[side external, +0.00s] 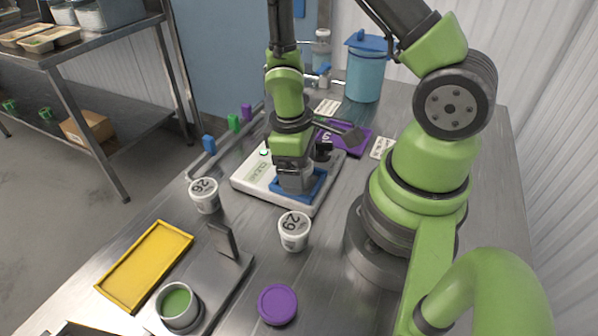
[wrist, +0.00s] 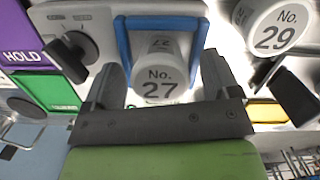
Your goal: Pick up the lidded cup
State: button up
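A white cup marked No. 27 (wrist: 158,78) stands inside a blue square frame (wrist: 123,42) on the white scale (side external: 250,183). The blue frame also shows in the side view (side external: 317,187), where my gripper (side external: 297,185) hides most of the cup. My gripper is lowered over the scale. In the wrist view my gripper (wrist: 160,85) is open, with one finger on each side of the No. 27 cup and a narrow gap at each side. Two more white lidded cups, No. 26 (side external: 204,196) and No. 29 (side external: 294,231), stand on the table; No. 29 also shows in the wrist view (wrist: 268,27).
A yellow tray (side external: 147,265), a purple disc (side external: 277,304) and a metal stand with a green-filled cup (side external: 178,305) lie at the front. A purple board (side external: 352,145) with a dark scoop sits behind the scale. A blue lidded container (side external: 365,75) stands at the back.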

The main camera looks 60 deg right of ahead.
jog(key=c, duration=0.9)
jog(key=shift+r, duration=0.1)
